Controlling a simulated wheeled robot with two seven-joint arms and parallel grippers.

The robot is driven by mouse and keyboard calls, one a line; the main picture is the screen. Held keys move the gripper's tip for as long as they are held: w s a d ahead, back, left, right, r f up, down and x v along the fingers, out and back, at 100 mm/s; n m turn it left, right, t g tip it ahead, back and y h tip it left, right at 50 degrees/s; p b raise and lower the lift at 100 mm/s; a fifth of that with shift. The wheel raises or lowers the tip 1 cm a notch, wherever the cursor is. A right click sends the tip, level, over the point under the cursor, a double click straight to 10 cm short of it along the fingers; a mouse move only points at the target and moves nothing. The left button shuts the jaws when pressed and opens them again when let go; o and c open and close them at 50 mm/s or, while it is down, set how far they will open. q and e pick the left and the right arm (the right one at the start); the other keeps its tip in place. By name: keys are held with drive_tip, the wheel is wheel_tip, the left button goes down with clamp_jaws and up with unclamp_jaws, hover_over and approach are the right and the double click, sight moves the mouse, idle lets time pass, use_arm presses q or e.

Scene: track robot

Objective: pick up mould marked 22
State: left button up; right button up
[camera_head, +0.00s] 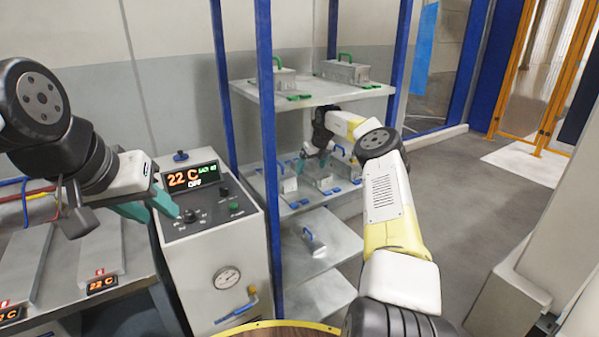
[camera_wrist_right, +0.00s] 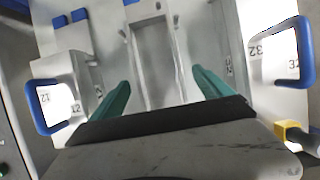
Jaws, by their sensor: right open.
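Grey moulds with blue handles stand on the middle shelf of the blue-posted rack: one at the left (camera_head: 288,184) and one at the right (camera_head: 347,162) in the head view. In the right wrist view, the left mould (camera_wrist_right: 72,72) and the right mould (camera_wrist_right: 262,22) carry dark number marks.
Moulds with green handles (camera_head: 345,70) stand on the top shelf (camera_head: 310,93). The control cabinet (camera_head: 215,262) shows 22 C and OFF. A grey bench (camera_head: 60,290) is at left. Floor right of the rack is clear.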

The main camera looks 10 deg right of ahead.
drive_tip(key=shift+c, duration=0.2)
clamp_jaws()
drive_tip(key=shift+w, duration=0.1)
drive_tip(key=shift+r, duration=0.2)
